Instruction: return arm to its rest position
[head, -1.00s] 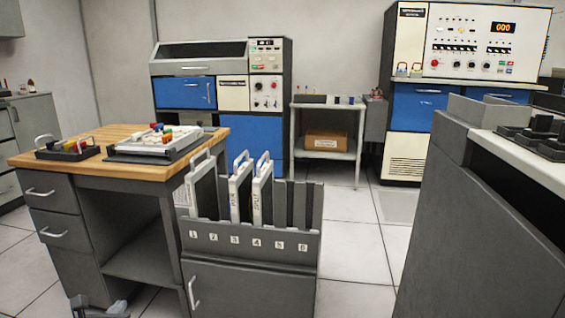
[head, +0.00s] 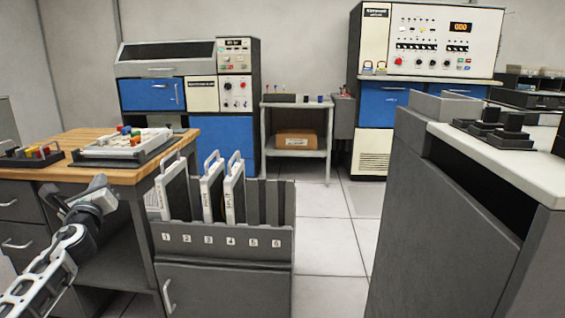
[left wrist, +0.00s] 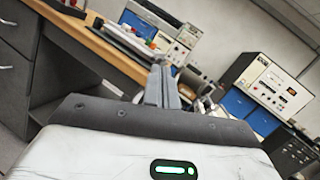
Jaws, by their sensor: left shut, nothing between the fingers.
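My left arm (head: 45,275) comes in at the lower left of the head view, raised in front of the wooden-topped desk (head: 140,174). Its gripper (head: 97,184) is beside the desk's near edge, left of the card rack. In the left wrist view the two grey fingers (left wrist: 163,85) are together with nothing between them. My right gripper is not in view.
The grey rack (head: 225,243), numbered 1 to 6, holds three white-handled panels (head: 212,190). A grey cabinet (head: 450,220) stands at right. Floor (head: 330,260) is clear between rack and cabinet.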

